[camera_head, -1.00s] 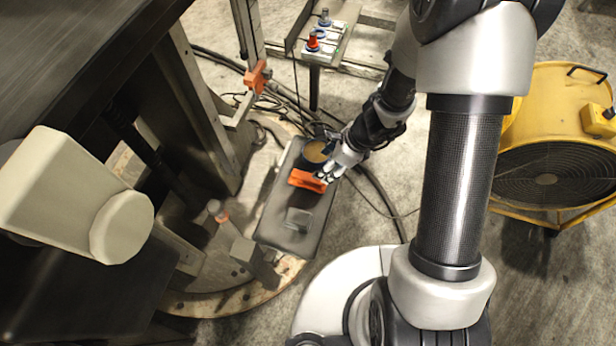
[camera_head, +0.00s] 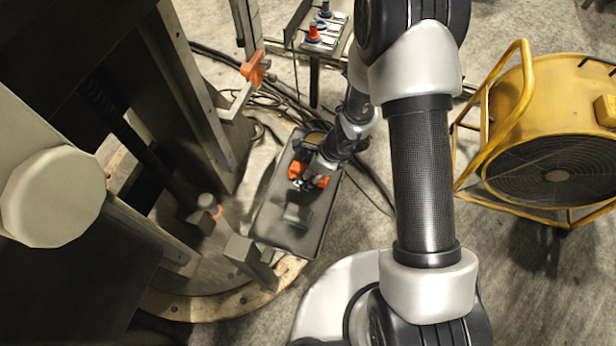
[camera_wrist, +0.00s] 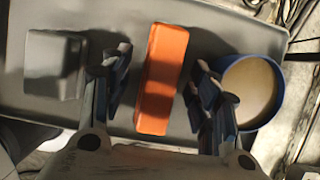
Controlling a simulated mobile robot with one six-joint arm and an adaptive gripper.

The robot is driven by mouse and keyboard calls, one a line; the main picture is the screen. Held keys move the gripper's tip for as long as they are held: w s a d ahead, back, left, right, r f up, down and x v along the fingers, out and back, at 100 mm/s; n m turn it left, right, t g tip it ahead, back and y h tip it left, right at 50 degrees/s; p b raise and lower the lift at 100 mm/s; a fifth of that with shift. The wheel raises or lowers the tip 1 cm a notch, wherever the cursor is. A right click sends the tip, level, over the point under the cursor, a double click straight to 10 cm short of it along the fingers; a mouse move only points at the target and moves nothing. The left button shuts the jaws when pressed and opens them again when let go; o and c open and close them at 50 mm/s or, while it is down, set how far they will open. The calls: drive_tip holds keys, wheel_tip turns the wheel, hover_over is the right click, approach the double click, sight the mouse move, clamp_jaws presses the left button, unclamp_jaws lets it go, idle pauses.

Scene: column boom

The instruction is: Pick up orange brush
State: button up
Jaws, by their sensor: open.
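The orange brush (camera_wrist: 162,75) shows as an orange block lying on a grey tray (camera_wrist: 210,18) in the wrist view. My gripper (camera_wrist: 160,85) is open, with one finger on each side of the brush and a visible gap to each. Whether the fingertips are down at the brush's height I cannot tell. In the head view my gripper (camera_head: 312,180) is over the brush (camera_head: 296,171) and hides part of it.
A blue-rimmed round container (camera_wrist: 252,88) stands close beside the right finger. A grey box (camera_wrist: 54,65) sits left of the left finger. A yellow fan (camera_head: 555,130) stands at right. A machine column with an orange clamp (camera_head: 254,67) stands left of the tray (camera_head: 262,222).

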drive_tip(key=shift+a+f, duration=0.15)
drive_tip(key=shift+f, duration=0.2)
drive_tip(key=shift+r, duration=0.1)
drive_tip(key=shift+c, duration=0.6)
drive_tip(key=c, duration=1.1)
